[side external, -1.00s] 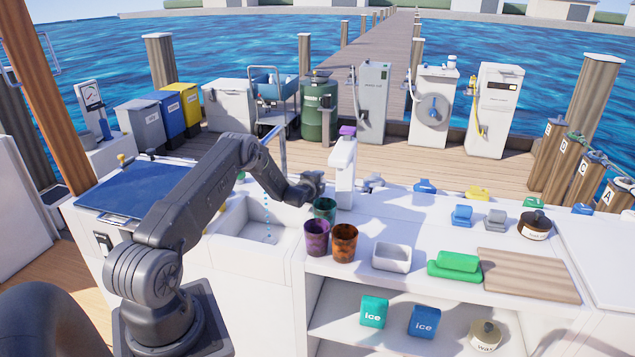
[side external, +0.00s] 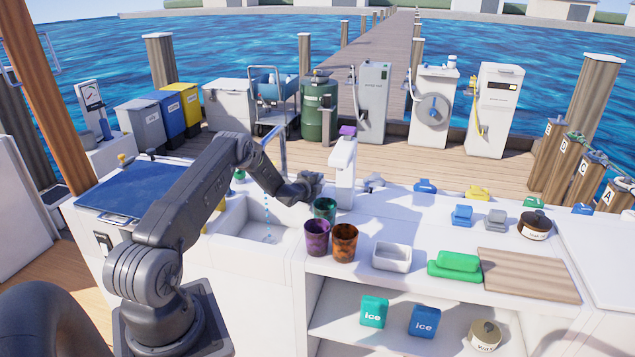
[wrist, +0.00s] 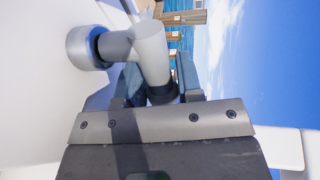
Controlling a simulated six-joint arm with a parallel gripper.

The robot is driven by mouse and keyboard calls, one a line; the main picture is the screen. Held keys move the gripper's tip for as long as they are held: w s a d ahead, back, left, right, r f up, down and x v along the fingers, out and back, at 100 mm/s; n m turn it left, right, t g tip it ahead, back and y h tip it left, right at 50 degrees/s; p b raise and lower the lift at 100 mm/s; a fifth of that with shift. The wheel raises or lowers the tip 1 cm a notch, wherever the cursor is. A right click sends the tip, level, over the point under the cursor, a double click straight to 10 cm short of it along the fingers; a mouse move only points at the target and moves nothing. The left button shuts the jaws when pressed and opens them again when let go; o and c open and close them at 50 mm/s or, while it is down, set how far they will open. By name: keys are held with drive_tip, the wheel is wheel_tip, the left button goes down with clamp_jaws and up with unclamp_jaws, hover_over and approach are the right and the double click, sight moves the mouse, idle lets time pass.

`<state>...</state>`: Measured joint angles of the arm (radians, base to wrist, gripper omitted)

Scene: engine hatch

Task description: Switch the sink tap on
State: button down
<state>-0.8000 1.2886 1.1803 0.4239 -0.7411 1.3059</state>
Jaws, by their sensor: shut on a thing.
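The sink (side external: 262,228) is a white basin left of the counter top. The tap's slim silver spout (side external: 283,152) rises behind my forearm, and a line of blue drops (side external: 267,215) shows below it over the basin. My gripper (side external: 317,184) is low beside the back right of the sink. In the wrist view, my gripper's fingers (wrist: 155,82) are shut on a grey, elbow-shaped tap handle (wrist: 150,50) with a dark end and a blue ring at its base. In the side view my gripper hides this handle.
A white post with a purple top (side external: 345,170) stands just right of my gripper. A green cup (side external: 325,208), a purple cup (side external: 316,238) and an orange-brown cup (side external: 344,242) stand close in front. A white tray (side external: 392,258) lies further right.

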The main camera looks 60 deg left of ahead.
drive_tip(key=shift+s+d+m+t+h, duration=0.1)
drive_tip(key=shift+s+m+t+h, duration=0.1)
drive_tip(key=shift+m+t+h, duration=0.4)
drive_tip(key=c, duration=0.8)
unclamp_jaws()
drive_tip(key=v, duration=1.4)
drive_tip(key=shift+r, duration=0.3)
drive_tip(key=shift+w, duration=0.1)
